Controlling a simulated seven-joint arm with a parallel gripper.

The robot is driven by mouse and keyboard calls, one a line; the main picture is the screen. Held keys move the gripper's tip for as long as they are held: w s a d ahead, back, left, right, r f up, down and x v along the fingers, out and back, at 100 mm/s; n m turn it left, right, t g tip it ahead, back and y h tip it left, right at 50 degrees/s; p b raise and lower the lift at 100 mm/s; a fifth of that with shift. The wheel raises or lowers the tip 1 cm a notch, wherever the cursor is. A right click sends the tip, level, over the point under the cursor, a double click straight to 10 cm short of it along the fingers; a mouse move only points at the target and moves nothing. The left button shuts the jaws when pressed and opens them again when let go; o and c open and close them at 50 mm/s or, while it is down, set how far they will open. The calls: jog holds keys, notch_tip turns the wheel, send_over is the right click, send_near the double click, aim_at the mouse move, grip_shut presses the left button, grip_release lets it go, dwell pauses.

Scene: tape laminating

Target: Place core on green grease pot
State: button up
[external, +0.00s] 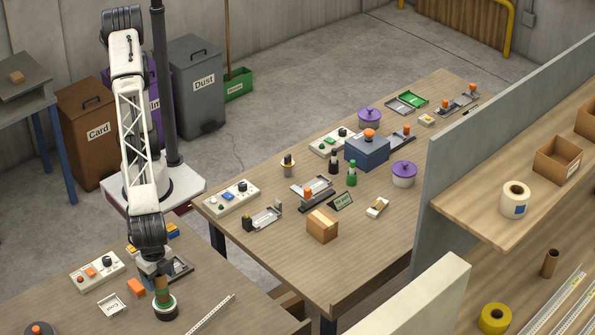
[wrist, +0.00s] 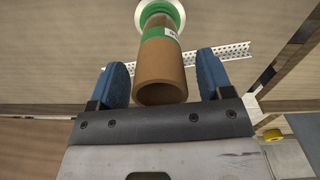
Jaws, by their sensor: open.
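The core (wrist: 162,72) is a brown cardboard tube with a green band and a small white label near its far end. In the wrist view it lies between the two blue fingers of my gripper (wrist: 162,60), with a visible gap on each side. My gripper is open. The core's far end meets the green and white ring of the grease pot (wrist: 163,10). In the external view the core (external: 161,283) appears upright on the dark pot (external: 165,307), below my gripper (external: 156,268). The exact contact between core and pot is hard to see.
A perforated white strip (external: 211,314) lies right of the pot.

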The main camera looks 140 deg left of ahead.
notch_tip(320, 180, up, 12)
dwell(0.6)
dwell(0.5)
jog(key=s+a+r+m+t, duration=0.1)
jog(key=s+a+r, duration=0.2)
jog(key=s+a, duration=0.7)
jog(key=s+a+r, duration=0.3)
jog(key=s+a, duration=0.4)
jog(key=a, duration=0.6)
jog(key=s+a+f, duration=0.1)
jog(key=s+a, duration=0.3)
jog(key=s, duration=0.4)
jog(key=s+a+f+t, duration=0.1)
jog(key=s+a+f, duration=0.1)
jog(key=s+a, duration=0.2)
jog(key=s+a+f+m, duration=0.1)
jog(key=s+a, duration=0.3)
jog(key=s, duration=0.7)
jog(key=shift+s+a+f+t, duration=0.3)
jog(key=shift+s+f, duration=0.05)
jog(key=shift+f, duration=0.4)
